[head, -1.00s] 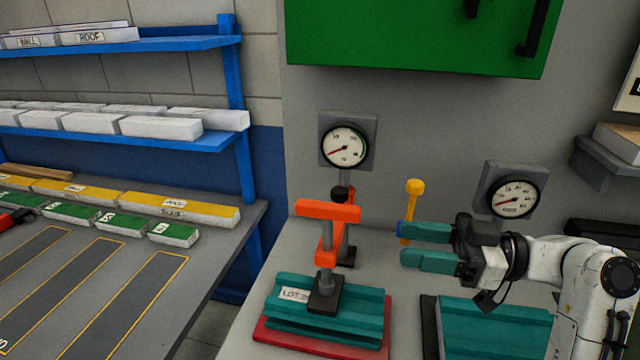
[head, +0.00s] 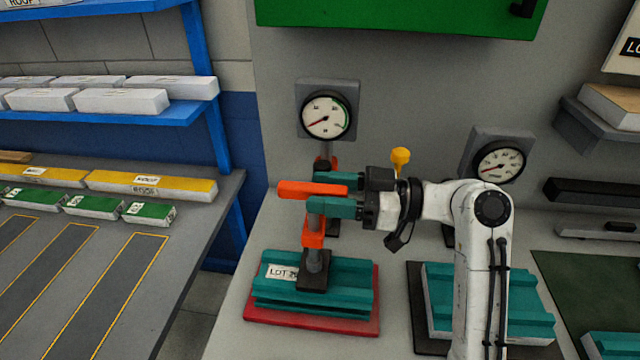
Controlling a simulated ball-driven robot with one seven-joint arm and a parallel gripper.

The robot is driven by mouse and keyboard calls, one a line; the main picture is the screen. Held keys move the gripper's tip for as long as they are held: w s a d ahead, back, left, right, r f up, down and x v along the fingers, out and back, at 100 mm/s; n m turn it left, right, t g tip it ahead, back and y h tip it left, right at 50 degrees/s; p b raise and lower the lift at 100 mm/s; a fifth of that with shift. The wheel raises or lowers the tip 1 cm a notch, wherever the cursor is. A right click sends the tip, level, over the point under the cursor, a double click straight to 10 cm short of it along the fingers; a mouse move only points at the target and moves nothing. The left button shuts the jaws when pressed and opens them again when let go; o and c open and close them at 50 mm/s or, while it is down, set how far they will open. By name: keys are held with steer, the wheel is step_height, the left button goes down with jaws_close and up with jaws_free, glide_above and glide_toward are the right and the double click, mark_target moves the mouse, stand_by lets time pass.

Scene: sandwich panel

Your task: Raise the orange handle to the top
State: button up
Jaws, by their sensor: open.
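The orange handle (head: 296,189) is a horizontal bar at the top of an upright clamp left of centre. Below it are an orange clamp body (head: 314,240) and a dark foot (head: 314,277) resting on a teal ribbed panel (head: 350,295) marked LOT. My gripper (head: 325,194) comes in from the right with its teal fingers apart. One finger shows above the handle's right part and the other below it, so the bar lies between them in the picture. I cannot tell whether the fingers touch it.
A red base plate (head: 265,312) lies under the panel. A yellow-knobbed lever (head: 400,160) stands behind my wrist. Gauges (head: 326,117) (head: 499,162) are on the back wall, with a green cabinet (head: 400,15) above. A second teal panel (head: 437,305) lies at right.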

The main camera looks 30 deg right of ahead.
steer(key=shift+w+a, duration=0.3)
steer(key=shift+a, duration=0.25)
steer(key=shift+c, duration=0.5)
jaws_close()
